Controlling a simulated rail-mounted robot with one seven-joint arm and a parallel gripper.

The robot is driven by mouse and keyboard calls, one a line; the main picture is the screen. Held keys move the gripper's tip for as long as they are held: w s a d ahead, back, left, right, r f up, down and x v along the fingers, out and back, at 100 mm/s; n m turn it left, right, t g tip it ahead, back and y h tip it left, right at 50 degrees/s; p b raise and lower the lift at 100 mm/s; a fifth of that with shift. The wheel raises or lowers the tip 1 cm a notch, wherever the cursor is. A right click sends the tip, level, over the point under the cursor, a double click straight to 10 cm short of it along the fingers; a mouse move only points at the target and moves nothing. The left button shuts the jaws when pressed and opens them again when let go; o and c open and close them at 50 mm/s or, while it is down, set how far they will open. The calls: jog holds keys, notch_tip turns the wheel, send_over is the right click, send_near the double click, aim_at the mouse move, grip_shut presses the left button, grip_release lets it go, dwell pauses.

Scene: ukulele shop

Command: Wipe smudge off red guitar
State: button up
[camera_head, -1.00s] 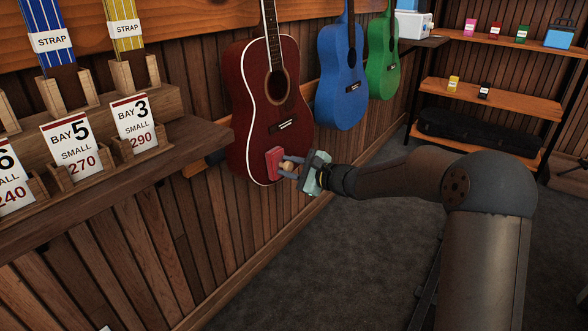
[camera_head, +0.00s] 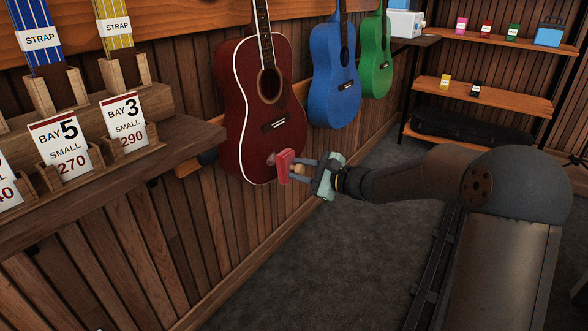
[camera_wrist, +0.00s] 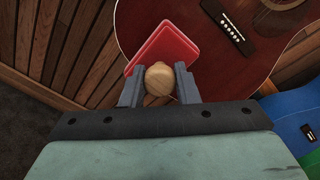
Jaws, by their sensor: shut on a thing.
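The red guitar (camera_head: 255,125) hangs on the wood-slat wall, left of the blue one. A small pale pinkish smudge (camera_head: 271,159) shows on its lower body. My gripper (camera_head: 298,168) is shut on the round wooden knob (camera_wrist: 158,82) of a red wiping pad (camera_head: 284,166). The pad is in front of the guitar's lower right edge, just right of the smudge. In the wrist view the pad (camera_wrist: 163,47) overlaps the guitar's lower rim (camera_wrist: 122,25). I cannot tell whether pad and guitar touch. The smudge is not visible in the wrist view.
A blue guitar (camera_head: 333,85) and a green guitar (camera_head: 375,60) hang further along the wall. A wooden ledge (camera_head: 190,142) with price cards and straps juts out at left. Shelves (camera_head: 480,95) stand at back right. The carpet (camera_head: 330,260) below my arm is clear.

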aim_at(289, 167)
jog(key=shift+s+d, duration=0.1)
jog(key=shift+d, duration=0.1)
jog(key=shift+v, duration=1.4)
jog(key=shift+a, duration=0.15)
jog(key=shift+b+x, duration=0.95)
jog(key=shift+x, duration=2.5)
jog(key=shift+x, duration=1.05)
